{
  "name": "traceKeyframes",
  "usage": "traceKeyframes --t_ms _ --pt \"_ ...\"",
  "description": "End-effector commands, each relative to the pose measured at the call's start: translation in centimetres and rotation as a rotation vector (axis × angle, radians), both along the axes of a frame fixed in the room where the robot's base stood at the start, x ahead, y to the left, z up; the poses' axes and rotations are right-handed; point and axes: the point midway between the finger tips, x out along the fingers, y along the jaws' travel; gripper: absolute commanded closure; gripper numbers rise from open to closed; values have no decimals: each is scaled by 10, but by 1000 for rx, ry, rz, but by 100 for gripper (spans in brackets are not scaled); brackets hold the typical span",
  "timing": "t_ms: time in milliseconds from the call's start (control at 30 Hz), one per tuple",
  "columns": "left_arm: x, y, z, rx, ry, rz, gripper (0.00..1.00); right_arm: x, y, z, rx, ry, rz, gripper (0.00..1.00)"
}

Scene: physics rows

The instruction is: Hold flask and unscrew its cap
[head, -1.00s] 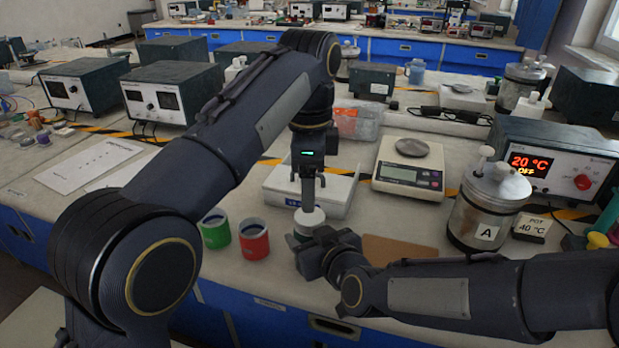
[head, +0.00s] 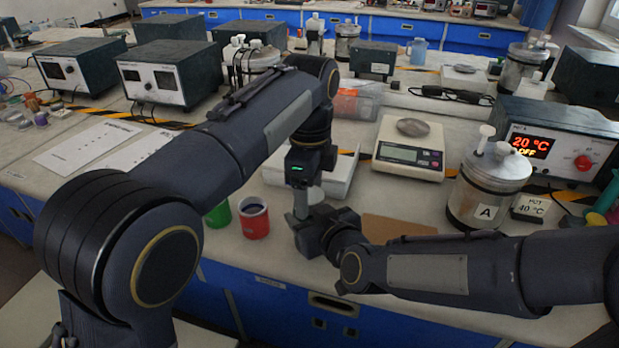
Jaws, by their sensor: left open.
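The flask (head: 294,222) is a small pale vessel near the front edge of the bench; little of it shows between my two grippers. Its cap is hidden by my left gripper. My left gripper (head: 302,208) points straight down from above, its open fingers at the top of the flask. Whether they touch the cap I cannot tell. My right gripper (head: 318,230) reaches in from the right, low beside the flask. Its fingers are hidden, so its grip on the flask cannot be made out.
A red cup (head: 255,222) and a green cup (head: 218,214) stand left of the flask. Behind are a white device (head: 340,172) and a balance (head: 408,165). A brown board (head: 398,228) and a metal pot labelled A (head: 487,190) are to the right.

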Motion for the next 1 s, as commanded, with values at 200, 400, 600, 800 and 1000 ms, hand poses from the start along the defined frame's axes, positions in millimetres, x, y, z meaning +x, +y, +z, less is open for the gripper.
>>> traceKeyframes --t_ms 200,400,600,800,1000 --pt "0 0 -1 0 0 0 32 0 0 -1 -1 2 1 100" --pt "0 0 0 0 0 0 57 0 0 0 0 1 1 100" --pt "0 0 0 0 -1 0 77 0 0 0 -1 1 1 100" --pt "1 0 0 -2 -3 160 77 0 0 0 -1 0 1 100" --pt "1 1 0 -2 -3 636 77 0 1 0 -1 -1 3 100"
